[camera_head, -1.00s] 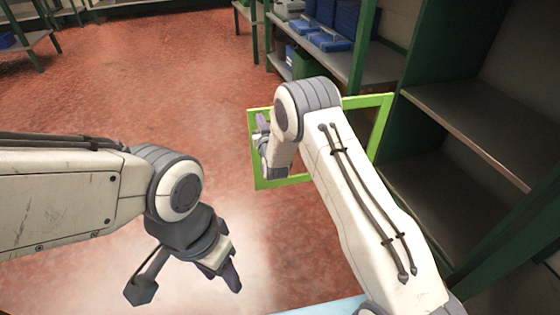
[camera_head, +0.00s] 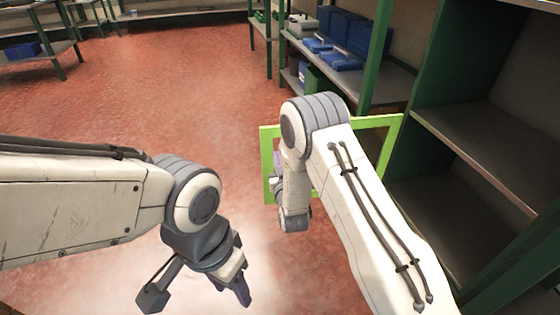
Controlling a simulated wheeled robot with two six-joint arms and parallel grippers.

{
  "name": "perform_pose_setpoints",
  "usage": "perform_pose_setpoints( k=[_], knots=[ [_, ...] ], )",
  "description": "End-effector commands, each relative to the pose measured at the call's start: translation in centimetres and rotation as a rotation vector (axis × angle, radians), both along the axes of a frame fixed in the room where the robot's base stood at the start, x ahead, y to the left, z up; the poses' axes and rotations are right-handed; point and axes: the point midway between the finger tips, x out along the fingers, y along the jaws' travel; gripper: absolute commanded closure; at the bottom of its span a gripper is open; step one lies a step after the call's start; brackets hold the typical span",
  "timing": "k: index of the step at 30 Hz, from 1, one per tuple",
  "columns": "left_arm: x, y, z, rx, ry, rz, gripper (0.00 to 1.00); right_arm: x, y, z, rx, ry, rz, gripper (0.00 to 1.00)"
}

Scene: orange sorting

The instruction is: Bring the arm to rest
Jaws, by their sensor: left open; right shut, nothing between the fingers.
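My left arm comes in from the left edge, and its wrist bends down toward the lower middle. My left gripper (camera_head: 242,290) hangs over the red floor, open, with no object visible at its fingers. My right arm reaches up from the lower right and bends over at the elbow-like joint. My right gripper (camera_head: 276,180) is mostly hidden behind its own wrist, with only a bit of dark purple finger showing. It is shut and empty, in front of the left side of a bright green square frame (camera_head: 267,150). No oranges are in view.
A dark green shelf unit (camera_head: 480,145) with grey boards stands close on the right, beside my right arm. Behind it, another rack (camera_head: 375,80) holds blue bins (camera_head: 335,60). A table (camera_head: 50,50) stands at the far left. The red floor (camera_head: 180,90) between is clear.

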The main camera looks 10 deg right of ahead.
Motion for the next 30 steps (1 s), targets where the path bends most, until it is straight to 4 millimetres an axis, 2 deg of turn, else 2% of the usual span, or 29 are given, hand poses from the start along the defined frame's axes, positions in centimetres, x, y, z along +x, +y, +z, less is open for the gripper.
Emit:
perform_pose_setpoints(
  k=[5,12,17,20,23,26,30],
  knots=[
    [0.0,0.0,0.5,0.000,0.000,0.000,0.50,-2.0,-0.1,0.0,0.001,0.002,0.000,1.00],
    [0.0,0.0,0.5,0.000,0.000,0.000,0.50,-2.4,0.3,0.2,0.003,0.016,0.009,1.00],
    [0.0,0.0,0.5,0.000,0.000,0.000,0.50,-2.6,2.9,1.5,0.011,0.148,0.061,1.00],
    [0.0,0.0,0.5,0.000,0.000,0.000,0.50,-4.0,5.4,2.5,0.005,0.293,0.119,1.00],
    [0.0,0.0,0.5,0.000,0.000,0.000,0.50,-6.6,7.6,3.4,-0.013,0.451,0.182,1.00],
    [0.0,0.0,0.5,0.000,0.000,0.000,0.50,-10.3,9.2,4.4,-0.045,0.606,0.246,1.00],
    [0.0,0.0,0.5,0.000,0.000,0.000,0.50,-16.8,10.3,5.7,-0.111,0.818,0.331,1.00]
  ],
)
